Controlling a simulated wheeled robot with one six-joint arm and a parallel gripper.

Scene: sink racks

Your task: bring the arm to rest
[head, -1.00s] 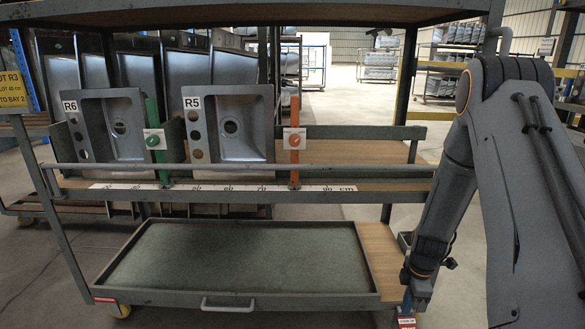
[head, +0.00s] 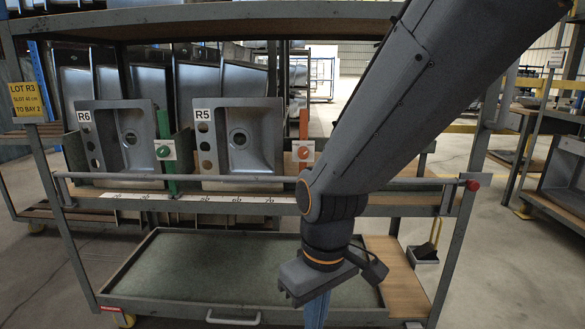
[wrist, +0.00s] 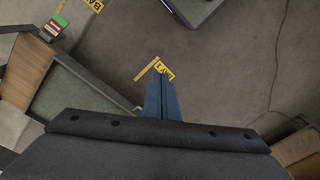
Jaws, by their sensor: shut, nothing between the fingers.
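My gripper (head: 316,312) hangs at the lower middle of the head view, in front of the rack's lower tray, with its blue fingers pointing down and cut off by the bottom edge. In the wrist view my gripper (wrist: 162,82) shows as blue fingers closed together, with nothing between them, above the grey floor. My arm reaches in from the upper right and hides part of the rack's right side.
The rack's middle shelf holds grey sinks R6 (head: 145,150) and R5 (head: 265,140), with a green divider (head: 165,130) and an orange divider (head: 304,125). The lower tray (head: 190,265) is empty. Open floor (head: 500,290) lies right of the rack.

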